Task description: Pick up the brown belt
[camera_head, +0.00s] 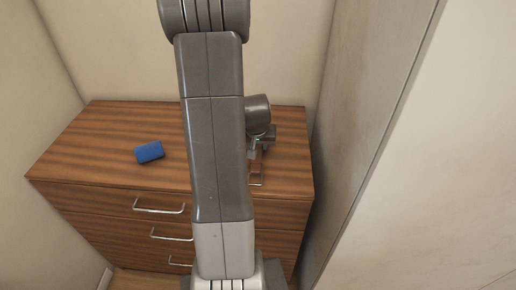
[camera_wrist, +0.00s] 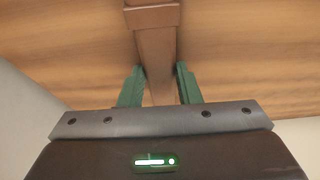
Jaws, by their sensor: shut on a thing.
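The brown belt (camera_wrist: 154,40) runs up the middle of the wrist view, over the wood-grain top. My gripper (camera_wrist: 159,72) has its two green fingers on either side of the belt and is shut on it. In the head view my gripper (camera_head: 258,148) is at the right part of the dresser top, partly hidden by my arm. A small reddish-brown part of the belt (camera_head: 256,168) shows just below it, near the front edge. I cannot tell whether the belt is clear of the surface.
The wooden dresser (camera_head: 110,130) has several drawers with metal handles on its front. A blue block-like object (camera_head: 149,151) lies on its top, left of my arm. A grey panel (camera_head: 350,110) stands close on the right. Walls close in the back and left.

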